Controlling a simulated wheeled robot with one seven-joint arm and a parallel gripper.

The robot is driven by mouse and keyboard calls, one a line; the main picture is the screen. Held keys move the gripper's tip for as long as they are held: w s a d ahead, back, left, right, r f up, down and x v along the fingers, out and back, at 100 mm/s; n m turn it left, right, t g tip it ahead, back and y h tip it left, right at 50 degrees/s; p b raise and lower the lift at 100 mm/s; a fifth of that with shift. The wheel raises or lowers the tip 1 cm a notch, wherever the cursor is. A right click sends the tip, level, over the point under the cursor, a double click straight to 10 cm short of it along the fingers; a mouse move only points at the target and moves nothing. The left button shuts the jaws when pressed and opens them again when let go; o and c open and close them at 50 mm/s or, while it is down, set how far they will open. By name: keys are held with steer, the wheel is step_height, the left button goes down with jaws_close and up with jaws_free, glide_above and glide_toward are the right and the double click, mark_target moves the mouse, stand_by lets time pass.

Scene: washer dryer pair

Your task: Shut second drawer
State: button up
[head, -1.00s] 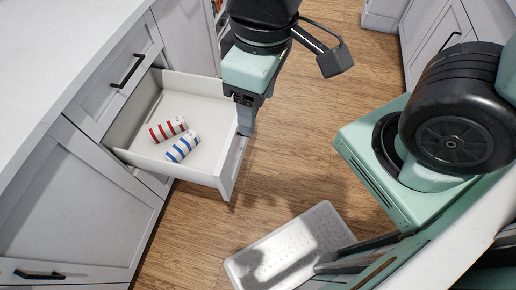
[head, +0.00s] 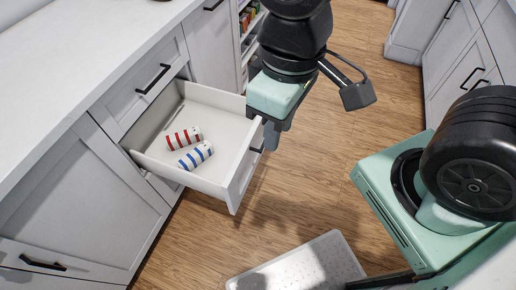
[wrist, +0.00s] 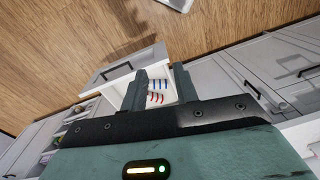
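The second drawer (head: 245,175) is pulled well out from the cabinet, below the shut top drawer (head: 148,82). In it lie a red-striped can (head: 184,138) and a blue-striped can (head: 196,156), both on their sides. In the wrist view the drawer's front (wrist: 118,66) shows beyond my fingers. My gripper (head: 271,136) points down just outside the drawer's front, near its dark handle (head: 258,146); I cannot tell whether it touches. In the wrist view my gripper's fingers (wrist: 159,80) stand apart with nothing held between them.
A white countertop (head: 85,65) runs above the cabinets on the left. A shelf with items (head: 247,25) stands behind my arm. A white dimpled platform (head: 305,265) is low at the front. Wooden floor (head: 310,190) is clear right of the drawer.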

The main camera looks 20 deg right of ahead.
steer(key=w+f+m+g+b, duration=0.1)
steer(key=f+m+b, duration=0.1)
steer(key=f+m, duration=0.1)
steer(key=w+d+f+m+g+b, duration=0.1)
steer(key=f+m+b, duration=0.1)
steer(key=f+m, duration=0.1)
steer(key=w+d+f+m+g+y+b, duration=0.1)
steer(key=f+m+b, duration=0.1)
steer(key=f+m, duration=0.1)
steer(key=shift+w+d+f+g, duration=0.1)
steer(key=shift+w+d+g, duration=0.15)
steer(key=shift+g, duration=0.15)
jaws_close()
steer(key=w+d+f+m+t+y+b, duration=0.1)
steer(key=w+d+f+m+y+b, duration=0.45)
steer(key=f+m, duration=0.4)
steer(key=w+d+f+m+t+y+b, duration=0.2)
steer(key=w+d+f+m+y+b, duration=0.3)
steer(key=m, duration=0.8)
steer(key=w+d+f+m+t+y+b, duration=0.1)
steer(key=w+d+f+m+y+b, duration=0.3)
steer(key=d+f+m+y+b, duration=0.45)
steer(key=m+h, duration=0.3)
glide_toward(251, 141)
steer(key=s+a, duration=0.3)
steer(key=shift+w+a+f+b, duration=0.1)
steer(key=shift+w+a+b, duration=0.35)
steer(key=shift+w+a, duration=1)
